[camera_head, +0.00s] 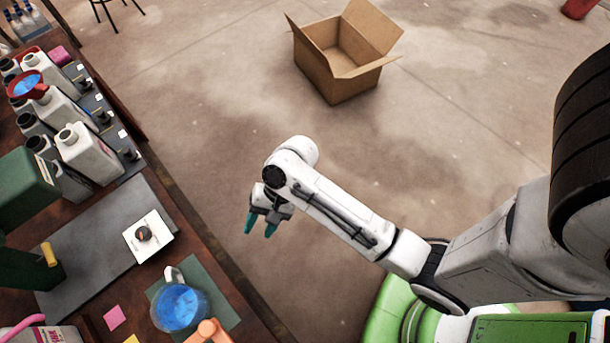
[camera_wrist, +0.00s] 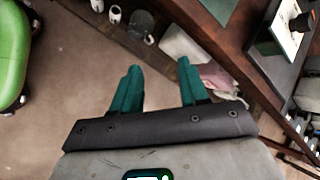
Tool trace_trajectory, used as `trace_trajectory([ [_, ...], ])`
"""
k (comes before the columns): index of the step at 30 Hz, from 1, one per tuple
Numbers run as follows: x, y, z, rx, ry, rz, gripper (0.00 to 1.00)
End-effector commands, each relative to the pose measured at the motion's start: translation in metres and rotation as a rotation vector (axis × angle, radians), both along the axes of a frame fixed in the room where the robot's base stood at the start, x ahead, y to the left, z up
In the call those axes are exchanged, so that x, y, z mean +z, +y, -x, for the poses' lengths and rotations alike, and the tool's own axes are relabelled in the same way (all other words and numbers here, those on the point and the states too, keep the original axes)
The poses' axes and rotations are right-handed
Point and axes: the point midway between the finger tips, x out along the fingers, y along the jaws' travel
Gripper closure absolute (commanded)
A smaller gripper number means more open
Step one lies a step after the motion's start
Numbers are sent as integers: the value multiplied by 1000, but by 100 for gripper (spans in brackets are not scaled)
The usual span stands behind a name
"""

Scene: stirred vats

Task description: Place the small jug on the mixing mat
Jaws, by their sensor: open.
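A clear small jug (camera_head: 180,308) with a pale handle holds blue liquid. It stands upright on a dark green mat (camera_head: 222,306), which I take for the mixing mat, near the bench's right edge. Part of the mat also shows at the top of the wrist view (camera_wrist: 218,8), without the jug. My gripper (camera_head: 259,228) hangs over the floor beyond the bench edge, above and right of the jug in the head view. Its teal fingers (camera_wrist: 160,75) are apart with nothing between them.
An orange object (camera_head: 207,332) stands close to the jug's lower right. A white plate with a dark knob (camera_head: 144,235) lies on the grey slab. Several pale canisters (camera_head: 88,152) line the bench's far end. An open cardboard box (camera_head: 340,65) sits on the floor.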

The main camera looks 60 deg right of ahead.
Motion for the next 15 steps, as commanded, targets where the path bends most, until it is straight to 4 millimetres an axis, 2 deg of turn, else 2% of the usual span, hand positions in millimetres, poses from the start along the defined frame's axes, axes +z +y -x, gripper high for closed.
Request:
trace_trajectory([
  [1,0,-13,19,103,-53,106,56],
  [6,15,-58,69,482,-186,436,56],
  [10,33,-83,98,721,-220,609,56],
  [15,51,-101,119,897,-223,718,56],
])
